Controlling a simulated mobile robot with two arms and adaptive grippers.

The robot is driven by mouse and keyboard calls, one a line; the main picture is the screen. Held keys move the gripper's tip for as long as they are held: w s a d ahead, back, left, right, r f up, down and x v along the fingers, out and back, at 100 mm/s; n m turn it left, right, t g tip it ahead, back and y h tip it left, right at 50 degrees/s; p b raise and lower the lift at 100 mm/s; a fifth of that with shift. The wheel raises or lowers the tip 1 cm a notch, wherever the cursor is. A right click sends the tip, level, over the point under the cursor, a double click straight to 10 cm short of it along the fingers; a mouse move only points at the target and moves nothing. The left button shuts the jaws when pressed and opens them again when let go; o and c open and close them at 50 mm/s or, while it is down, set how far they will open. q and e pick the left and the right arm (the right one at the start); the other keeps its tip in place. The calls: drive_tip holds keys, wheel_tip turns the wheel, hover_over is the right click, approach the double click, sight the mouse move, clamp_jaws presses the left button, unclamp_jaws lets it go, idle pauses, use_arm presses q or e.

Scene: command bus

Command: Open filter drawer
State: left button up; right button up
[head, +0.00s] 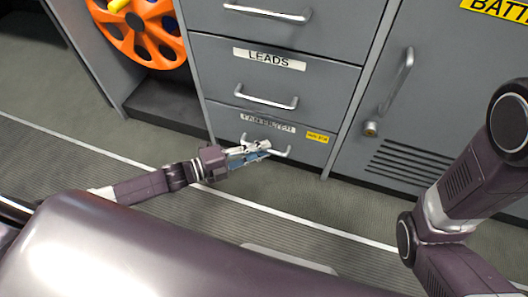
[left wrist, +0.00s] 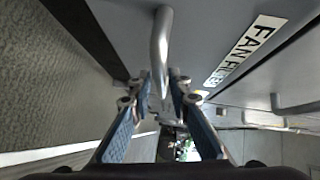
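The filter drawer (head: 228,118) is the low grey drawer with a worn white label, readable as FAN FILTER in the left wrist view (left wrist: 245,48). It looks closed, flush with the drawers above. Its silver bar handle (head: 283,153) also shows in the left wrist view (left wrist: 161,38). My left gripper (head: 262,150) is at the handle, covering part of it in the head view. In the left wrist view its blue-padded fingers (left wrist: 158,88) stand apart on either side of the bar, with a visible gap. My right gripper is out of view.
The LEADS drawer (head: 275,77) with its own handle sits directly above. A grey cabinet door (head: 425,90) with a handle and vent slots is to the right. An orange reel (head: 145,35) sits in an open bay to the left. The floor in front is clear.

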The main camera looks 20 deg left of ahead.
use_arm(q)
drive_tip(key=shift+w+d+f, duration=0.1)
drive_tip(key=shift+w+d, duration=0.3)
drive_tip(key=shift+d, duration=0.05)
clamp_jaws()
